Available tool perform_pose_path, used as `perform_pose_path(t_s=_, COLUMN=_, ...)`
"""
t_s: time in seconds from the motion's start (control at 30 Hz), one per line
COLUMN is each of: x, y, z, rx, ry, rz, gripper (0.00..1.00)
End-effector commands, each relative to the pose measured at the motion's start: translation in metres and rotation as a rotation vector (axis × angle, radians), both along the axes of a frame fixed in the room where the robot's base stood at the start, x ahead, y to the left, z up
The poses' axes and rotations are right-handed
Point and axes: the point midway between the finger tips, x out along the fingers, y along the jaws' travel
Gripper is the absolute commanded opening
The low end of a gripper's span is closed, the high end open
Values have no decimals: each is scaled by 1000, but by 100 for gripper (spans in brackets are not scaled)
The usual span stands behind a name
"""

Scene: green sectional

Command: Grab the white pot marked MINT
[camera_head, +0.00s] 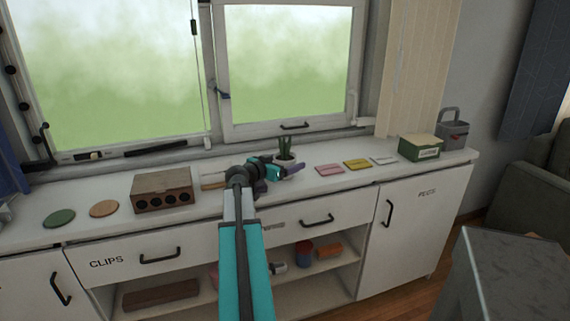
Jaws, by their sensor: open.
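A small white pot (285,161) with a spiky green plant stands on the white counter under the window. Its lower part is partly hidden by my gripper, and I cannot read any marking on it. My gripper (284,174) is open, just in front of the pot on the near side, with dark purple fingers. I cannot tell whether it touches the pot. No object shows between the fingers.
Pink, yellow and white flat pieces (357,164) lie right of the pot, then a green box (419,148) and a grey caddy (453,130). A brown box with round holes (162,190) stands left. The window handle (295,126) is above the pot.

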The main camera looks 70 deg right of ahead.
Motion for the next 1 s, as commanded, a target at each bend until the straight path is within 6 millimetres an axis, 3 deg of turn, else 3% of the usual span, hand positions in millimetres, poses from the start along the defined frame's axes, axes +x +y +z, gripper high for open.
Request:
perform_pose_path(t_s=0.2, x=0, y=0, z=0, rx=0, ry=0, rz=0, gripper=87)
perform_pose_path(t_s=0.57, x=1, y=0, z=0, rx=0, ry=0, rz=0, gripper=26)
perform_pose_path(t_s=1.0, x=1, y=0, z=6, rx=-3, ry=2, rz=1, gripper=26)
